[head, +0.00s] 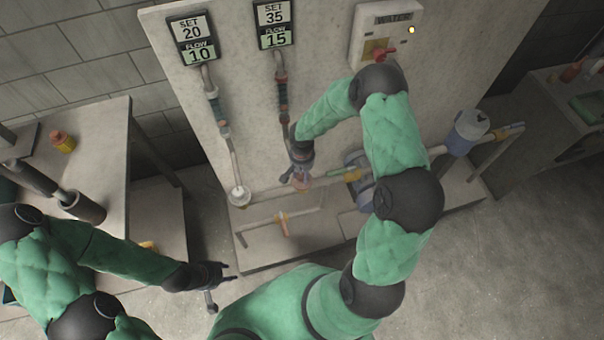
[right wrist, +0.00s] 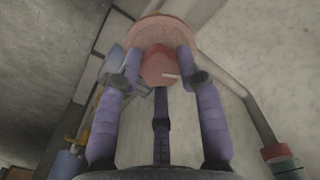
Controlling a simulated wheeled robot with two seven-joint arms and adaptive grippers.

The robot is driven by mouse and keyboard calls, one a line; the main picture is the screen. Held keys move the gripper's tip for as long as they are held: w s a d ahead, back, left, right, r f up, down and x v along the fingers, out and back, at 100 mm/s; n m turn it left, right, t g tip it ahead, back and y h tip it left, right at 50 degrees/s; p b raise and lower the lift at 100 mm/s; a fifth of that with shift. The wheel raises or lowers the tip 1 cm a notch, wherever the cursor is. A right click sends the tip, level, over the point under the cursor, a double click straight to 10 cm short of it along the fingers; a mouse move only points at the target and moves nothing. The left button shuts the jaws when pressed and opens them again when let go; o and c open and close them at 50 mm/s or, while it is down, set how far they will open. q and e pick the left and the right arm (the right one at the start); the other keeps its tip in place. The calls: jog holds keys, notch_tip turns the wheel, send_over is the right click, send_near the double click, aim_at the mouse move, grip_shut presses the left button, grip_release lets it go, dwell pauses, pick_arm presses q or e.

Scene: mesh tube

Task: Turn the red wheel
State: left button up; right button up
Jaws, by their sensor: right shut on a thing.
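The red wheel (right wrist: 150,33) is a dull red disc with a darker red hub in the right wrist view. In the head view only a small reddish part of it (head: 302,184) shows below my right gripper. My right gripper (head: 294,176) is shut on the wheel at the lower middle of the pale panel; in the right wrist view its purple fingers (right wrist: 160,70) reach it from both sides of the hub. My left gripper (head: 223,286) hangs low at the left, apart from the panel, its fingers spread and empty.
The pale panel (head: 330,90) carries displays (head: 192,40) (head: 274,24), pipes (head: 282,110) and a box with a red handle (head: 385,54). A bench (head: 95,130) is at the left. The floor at the lower right is clear.

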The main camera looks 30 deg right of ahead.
jog(key=n, duration=0.4)
jog(key=shift+n, duration=0.3)
jog(key=n, duration=0.5)
jog(key=shift+n+p, duration=0.3)
jog(key=shift+p, duration=0.05)
jog(key=n+p, duration=0.1)
jog(key=n, duration=0.3)
jog(key=shift+n, duration=0.3)
jog(key=n+p, duration=0.2)
jog(key=n, duration=0.2)
jog(key=shift+n, duration=0.7)
jog(key=o, duration=1.1)
jog(key=shift+o, duration=0.2)
jog(key=shift+r, duration=0.1)
